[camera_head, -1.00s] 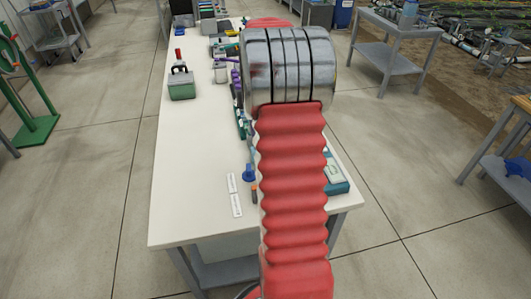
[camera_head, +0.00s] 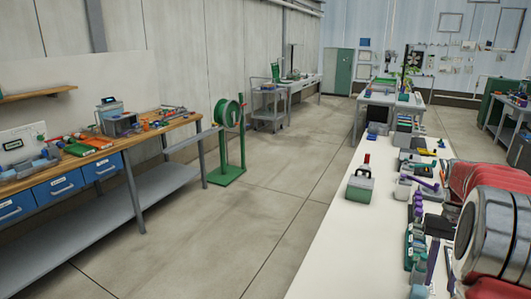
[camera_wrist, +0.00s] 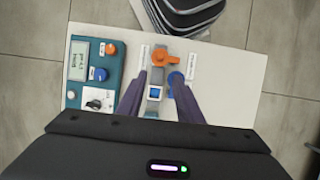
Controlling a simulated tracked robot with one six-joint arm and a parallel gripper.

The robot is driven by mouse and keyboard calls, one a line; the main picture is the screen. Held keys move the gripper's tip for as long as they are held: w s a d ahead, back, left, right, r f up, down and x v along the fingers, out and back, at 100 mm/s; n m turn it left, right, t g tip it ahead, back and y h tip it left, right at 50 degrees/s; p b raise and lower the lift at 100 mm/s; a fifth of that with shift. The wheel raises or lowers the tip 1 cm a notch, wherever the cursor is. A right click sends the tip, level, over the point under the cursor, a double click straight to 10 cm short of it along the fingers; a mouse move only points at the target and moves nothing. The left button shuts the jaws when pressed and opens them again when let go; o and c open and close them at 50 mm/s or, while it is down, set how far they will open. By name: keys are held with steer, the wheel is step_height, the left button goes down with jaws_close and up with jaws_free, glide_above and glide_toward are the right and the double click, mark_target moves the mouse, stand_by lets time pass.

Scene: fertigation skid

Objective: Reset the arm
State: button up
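My gripper (camera_wrist: 157,82) shows in the wrist view with its two dark fingers apart and nothing held between them. It points down over the white bench end. A small valve assembly with an orange handle (camera_wrist: 172,58) and a blue knob (camera_wrist: 177,78) lies below the fingers; how high the fingers are above it I cannot tell. In the head view my arm, with its red sleeve and silver rings, reaches in at the right edge. The gripper itself is hidden there.
A teal control box (camera_wrist: 90,75) sits left of the fingers. The white bench (camera_head: 340,235) carries a green-grey case (camera_head: 360,188) and several tools.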

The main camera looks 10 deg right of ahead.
steer(key=s+a+r+n+t, duration=0.1)
steer(key=s+a+n+t, duration=0.1)
steer(key=a, duration=0.9)
steer(key=s+a+r+n+t+h, duration=0.1)
steer(key=s+a+t, duration=0.3)
steer(key=a, duration=0.7)
steer(key=s+a+r+n+t+h, duration=0.1)
steer(key=s+a+r+n+t, duration=0.2)
steer(key=a, duration=0.9)
steer(key=shift+s+r+n, duration=0.25)
steer(key=shift+s+n, duration=0.15)
steer(key=shift+s, duration=0.25)
